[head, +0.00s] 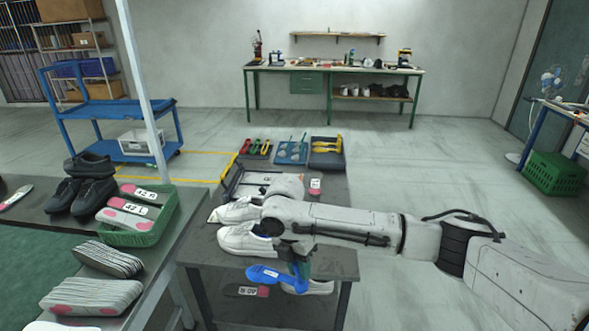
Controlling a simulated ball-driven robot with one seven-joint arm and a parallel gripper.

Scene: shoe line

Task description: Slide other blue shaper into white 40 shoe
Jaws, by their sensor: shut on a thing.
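My gripper (296,262) points down over the front of the dark work table (215,262). It is shut on a blue shaper (264,274), which sticks out to the left, roughly level. White shoes lie on the table: one (238,212) farther back and one (248,241) just left of my wrist. Another white shoe (320,288) shows partly under the gripper, mostly hidden by it and the shaper. A dark insole (246,291) with a pink end and an upside-down "40 R" label lies below the shaper. Whether the shaper touches a shoe, I cannot tell.
At the table's back are trays of red and green shapers (258,147), a blue tray (291,152) and a tray with yellow shapers (327,145). A left table holds a green crate (150,238), dark shoes (92,194) and stacked insoles (92,296). A post (146,90) stands between.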

